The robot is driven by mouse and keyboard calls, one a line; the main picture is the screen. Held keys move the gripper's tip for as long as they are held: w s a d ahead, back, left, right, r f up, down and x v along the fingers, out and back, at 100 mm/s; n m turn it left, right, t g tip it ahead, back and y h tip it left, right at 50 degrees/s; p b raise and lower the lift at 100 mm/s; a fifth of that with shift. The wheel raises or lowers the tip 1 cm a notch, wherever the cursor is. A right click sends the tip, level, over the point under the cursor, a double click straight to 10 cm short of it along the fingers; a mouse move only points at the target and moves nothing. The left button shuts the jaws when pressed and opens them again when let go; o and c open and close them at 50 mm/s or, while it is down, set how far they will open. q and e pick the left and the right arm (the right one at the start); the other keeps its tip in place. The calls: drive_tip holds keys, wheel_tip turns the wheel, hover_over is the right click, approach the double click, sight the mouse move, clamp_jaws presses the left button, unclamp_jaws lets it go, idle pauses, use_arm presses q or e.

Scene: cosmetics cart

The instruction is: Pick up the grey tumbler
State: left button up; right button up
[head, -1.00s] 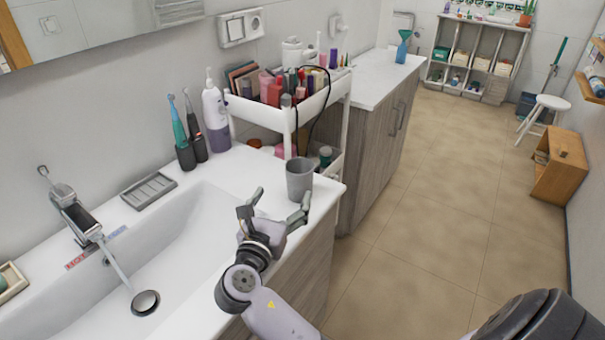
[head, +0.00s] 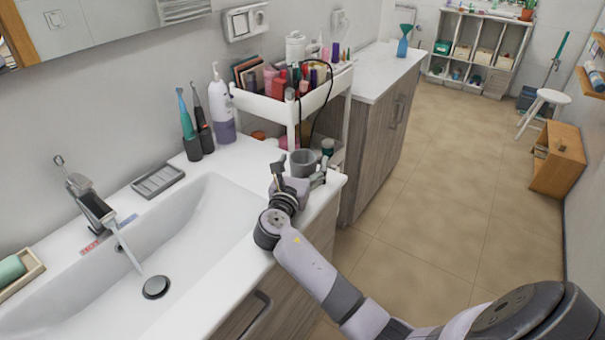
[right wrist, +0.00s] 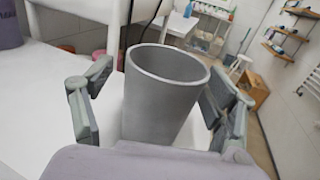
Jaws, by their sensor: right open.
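The grey tumbler (head: 303,162) stands upright near the right end of the white sink counter, its lower part hidden behind my gripper in the head view. My right gripper (head: 300,177) is open, with its two fingers on either side of the tumbler. In the right wrist view the tumbler (right wrist: 163,95) stands between the spread fingers of the right gripper (right wrist: 155,110), with a gap visible on the left; on the right, the finger is close and I cannot tell if it touches. My left gripper does not show.
A white cosmetics cart (head: 270,107) stands just behind the tumbler. A pump bottle (head: 222,110) and electric toothbrushes (head: 190,135) stand at the wall. The sink (head: 190,240) lies to the left with its tap (head: 90,205). Open floor (head: 430,190) lies to the right.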

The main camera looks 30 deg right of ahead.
drive_tip(key=shift+s, duration=0.15)
drive_tip(key=c, duration=1.3)
drive_tip(key=shift+r, duration=0.15)
